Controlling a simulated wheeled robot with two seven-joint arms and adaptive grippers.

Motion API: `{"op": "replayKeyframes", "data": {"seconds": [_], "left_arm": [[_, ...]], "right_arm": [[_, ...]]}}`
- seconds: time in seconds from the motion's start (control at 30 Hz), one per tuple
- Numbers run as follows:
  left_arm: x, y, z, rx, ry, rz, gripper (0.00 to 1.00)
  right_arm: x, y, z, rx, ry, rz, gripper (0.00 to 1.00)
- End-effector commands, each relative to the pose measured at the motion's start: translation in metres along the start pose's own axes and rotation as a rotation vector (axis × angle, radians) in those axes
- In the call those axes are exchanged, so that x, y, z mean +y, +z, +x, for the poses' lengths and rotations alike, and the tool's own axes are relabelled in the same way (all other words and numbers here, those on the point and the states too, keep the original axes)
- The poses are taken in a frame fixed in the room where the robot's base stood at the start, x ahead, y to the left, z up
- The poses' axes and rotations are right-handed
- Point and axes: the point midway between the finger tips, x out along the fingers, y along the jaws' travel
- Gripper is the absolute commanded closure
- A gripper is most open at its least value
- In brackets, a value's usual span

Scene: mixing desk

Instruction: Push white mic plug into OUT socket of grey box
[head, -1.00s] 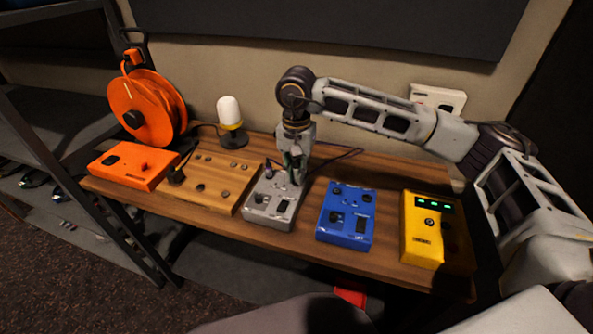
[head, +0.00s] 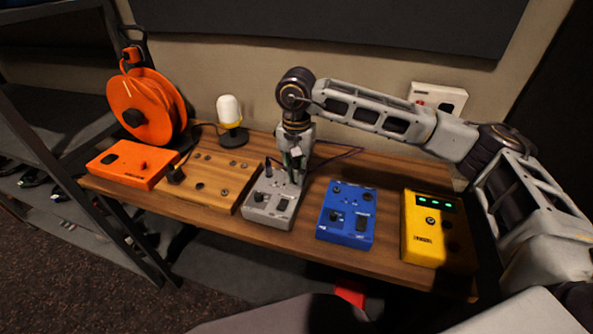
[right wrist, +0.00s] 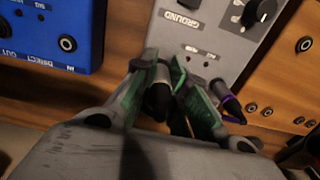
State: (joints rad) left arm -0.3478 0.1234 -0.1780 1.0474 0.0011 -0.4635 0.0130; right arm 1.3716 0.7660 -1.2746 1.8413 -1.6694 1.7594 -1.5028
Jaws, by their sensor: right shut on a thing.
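The grey box (head: 262,211) sits on the wooden desk between a wooden box and a blue box. My right gripper (head: 293,175) points down at its back edge. In the right wrist view, the green-padded fingers (right wrist: 165,78) are shut on a dark-bodied plug (right wrist: 158,98) with a pale ring, at the edge of the grey box (right wrist: 207,40). The plug's tip and the OUT socket are hidden, so I cannot tell whether it is in. A purple-ringed plug (right wrist: 229,103) stands beside the fingers at the same edge. My left gripper is not in view.
The blue box (head: 345,212) and yellow box (head: 433,230) stand to the right. A purple cable runs behind the gripper.

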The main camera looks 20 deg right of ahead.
Motion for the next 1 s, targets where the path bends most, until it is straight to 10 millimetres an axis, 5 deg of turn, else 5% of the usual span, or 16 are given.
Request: {"op": "replayKeyframes", "data": {"seconds": [0.3,0.33,0.5,1.0], "left_arm": [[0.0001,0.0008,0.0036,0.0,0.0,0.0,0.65],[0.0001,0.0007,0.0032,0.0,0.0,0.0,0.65],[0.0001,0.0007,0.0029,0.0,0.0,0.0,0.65],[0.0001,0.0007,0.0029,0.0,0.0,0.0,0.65]], "right_arm": [[0.0,0.0,0.0043,0.0,0.0,0.0,1.0],[-0.0001,0.0,0.0038,0.0,0.0,0.0,0.82],[0.0,0.0,0.0036,0.0,0.0,0.0,0.6],[-0.0002,-0.0004,-0.003,0.001,-0.001,0.0,0.6]]}}
